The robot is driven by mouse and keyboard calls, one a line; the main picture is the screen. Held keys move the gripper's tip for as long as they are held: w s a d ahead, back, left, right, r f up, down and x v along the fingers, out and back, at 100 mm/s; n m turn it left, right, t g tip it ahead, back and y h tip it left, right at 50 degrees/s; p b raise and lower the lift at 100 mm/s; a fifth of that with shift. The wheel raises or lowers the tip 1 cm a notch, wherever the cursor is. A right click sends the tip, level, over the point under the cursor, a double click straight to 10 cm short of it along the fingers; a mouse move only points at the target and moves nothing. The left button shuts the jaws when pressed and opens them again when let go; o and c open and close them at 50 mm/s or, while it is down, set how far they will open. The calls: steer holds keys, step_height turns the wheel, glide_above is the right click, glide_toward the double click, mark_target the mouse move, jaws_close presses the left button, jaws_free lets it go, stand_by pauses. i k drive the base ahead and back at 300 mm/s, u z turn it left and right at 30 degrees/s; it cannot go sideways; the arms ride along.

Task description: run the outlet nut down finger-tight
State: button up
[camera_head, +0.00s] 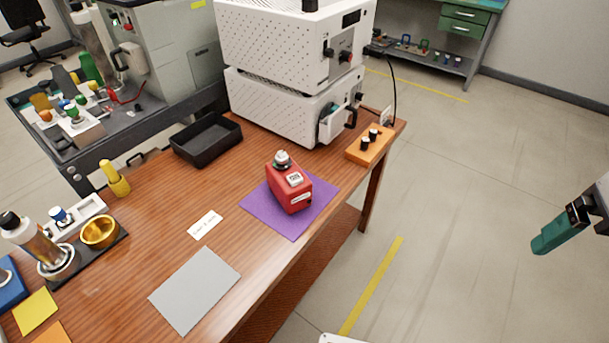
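My gripper (562,232) is at the far right edge, over the floor and well clear of the table. Dark green parts extend from its black end; I cannot tell whether they are its fingers or a held thing, or whether it is open. I cannot pick out an outlet nut for certain. A red device (291,194) with white labels stands on a purple mat (264,213), with a grey and white round fitting (282,160) on top. A stacked white perforated instrument (273,103) stands behind it, with small dark fittings on its right-hand front.
The wooden table (160,235) also holds a black tray (206,138), an orange block with black knobs (370,144), a grey sheet (196,290), a yellow bottle (115,180) and a brass bowl (100,232). Open floor lies between table and gripper.

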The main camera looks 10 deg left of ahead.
mark_target(282, 157)
steer(key=u, duration=0.25)
steer(key=k, duration=0.3)
steer(key=z, duration=0.7)
steer(key=i, duration=0.7)
steer(key=u, duration=0.6)
steer(key=i, duration=0.6)
steer(key=u, duration=0.45)
